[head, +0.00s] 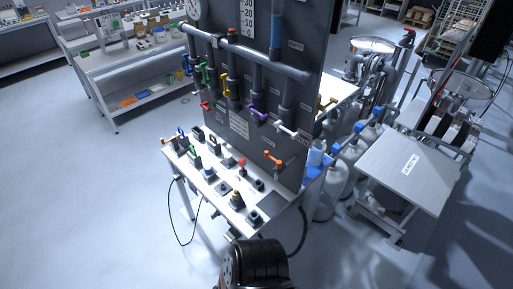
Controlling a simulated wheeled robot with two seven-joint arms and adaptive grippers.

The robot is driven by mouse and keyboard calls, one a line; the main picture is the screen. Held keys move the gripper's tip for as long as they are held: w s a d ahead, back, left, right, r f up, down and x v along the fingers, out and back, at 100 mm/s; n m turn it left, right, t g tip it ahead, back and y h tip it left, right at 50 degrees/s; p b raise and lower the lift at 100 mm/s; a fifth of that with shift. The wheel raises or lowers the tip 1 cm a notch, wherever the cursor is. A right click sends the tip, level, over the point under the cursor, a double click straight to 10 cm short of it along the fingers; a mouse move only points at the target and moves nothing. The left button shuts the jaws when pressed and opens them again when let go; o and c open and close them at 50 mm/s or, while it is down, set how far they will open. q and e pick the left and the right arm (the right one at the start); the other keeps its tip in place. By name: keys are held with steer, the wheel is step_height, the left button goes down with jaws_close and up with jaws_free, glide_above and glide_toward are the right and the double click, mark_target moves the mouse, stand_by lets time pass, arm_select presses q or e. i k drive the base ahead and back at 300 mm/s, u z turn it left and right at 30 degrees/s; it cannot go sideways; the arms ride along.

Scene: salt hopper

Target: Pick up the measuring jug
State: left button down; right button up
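I cannot make out the measuring jug for sure. A small pale blue vessel (317,155) stands just right of the dark pipe panel, partly hidden by it. It may be the jug, but it is too small to tell. Neither of my grippers is in view. A dark rounded part at the bottom middle looks like a link of one of my arms.
The dark panel (291,148) carries pipes and coloured valve handles. It stands on a white table (213,188) with several switches and knobs. A cart with a labelled grey top (393,180) stands right. White shelving benches (112,75) stand back left. Floor at left is clear.

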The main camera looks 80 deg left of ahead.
mark_target(315, 156)
steer(key=u, duration=1.4)
steer(key=i, duration=2.2)
steer(key=u, duration=0.55)
